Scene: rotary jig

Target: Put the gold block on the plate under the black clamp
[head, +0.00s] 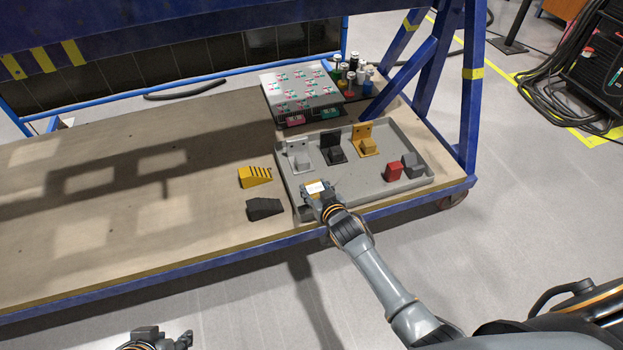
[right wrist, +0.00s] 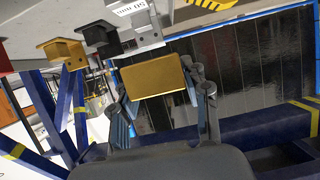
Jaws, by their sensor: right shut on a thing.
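The gold block (right wrist: 155,76) is between the fingers of my right gripper (right wrist: 163,88), which is shut on it. In the head view my right gripper (head: 317,191) is over the front left part of the grey tray (head: 395,190), and the block is mostly covered there. The black clamp (head: 332,143) stands in the tray between a grey clamp and a gold clamp, with a small block-like piece at its front. The black clamp also shows in the right wrist view (right wrist: 101,36). My left gripper (head: 166,341) is low at the bottom edge, partly cut off, its opening unclear.
The grey clamp (head: 297,148) and gold clamp (head: 362,136) flank the black one. A red block (head: 393,172) and a dark grey block (head: 412,165) sit at the tray's right. Blue frame legs (head: 470,90) stand right.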

